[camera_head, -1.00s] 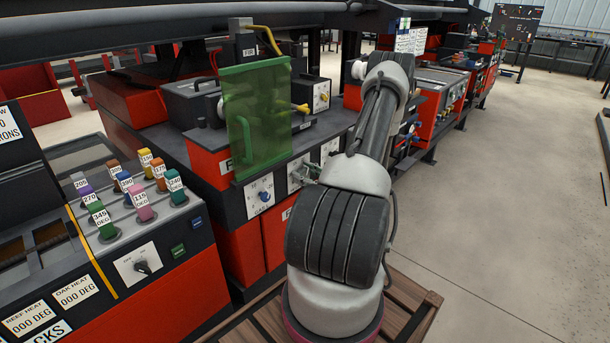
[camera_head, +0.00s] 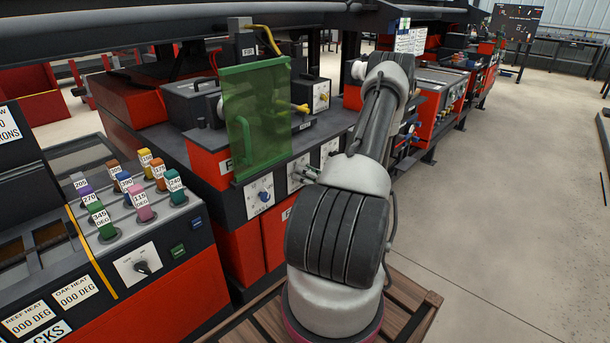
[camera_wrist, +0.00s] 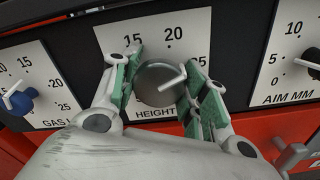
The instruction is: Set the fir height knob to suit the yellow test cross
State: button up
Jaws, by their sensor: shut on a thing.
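The height knob (camera_wrist: 156,88) is a round grey knob with a pale pointer on a white dial plate marked 15, 20 and 25. Its pointer slants up and right, between 20 and 25. My gripper (camera_wrist: 163,72) has its green-padded fingers on the left and right of this knob and is shut on it. I cannot make out a yellow test cross for certain; a small yellow piece (camera_head: 301,108) shows right of the green screen.
A blue gas knob (camera_wrist: 21,101) is left of the height dial, and an aim knob (camera_wrist: 312,62) is right. A translucent green screen (camera_head: 257,118) hangs above the panels. Several coloured labelled knobs stand on the left machine.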

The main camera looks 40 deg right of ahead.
jog(key=shift+m, duration=1.2)
jog(key=o, duration=1)
jog(key=shift+o, duration=0.2)
jog(key=s+d, duration=0.1)
jog(key=s, duration=1.1)
